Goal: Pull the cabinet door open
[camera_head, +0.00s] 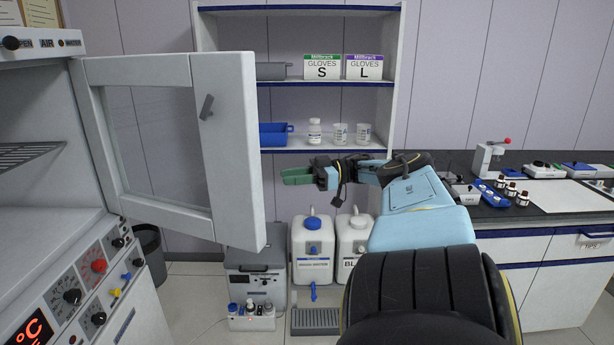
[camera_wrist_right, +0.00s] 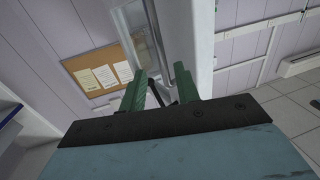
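The cabinet door (camera_head: 231,160), a white frame around a clear window, stands swung out from the white cabinet (camera_head: 40,125) at the left. Its short dark handle (camera_head: 206,107) is on the broad stile near the free edge. My right gripper (camera_head: 284,177) is to the right of the door's free edge in the head view, its green fingers pointing left, with a gap to the door in the picture. In the right wrist view the green fingers (camera_wrist_right: 160,75) are spread apart, with the pale door (camera_wrist_right: 199,45) beyond. A dark piece shows between them; I cannot tell whether it is the handle. My left gripper is not in view.
A shelf unit (camera_head: 399,60) with glove boxes, a blue bin and bottles stands behind. White canisters (camera_head: 312,262) and a grey box (camera_head: 256,275) are on the floor below. A lab bench (camera_head: 560,218) is at the right. A control panel (camera_head: 85,280) is below the cabinet.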

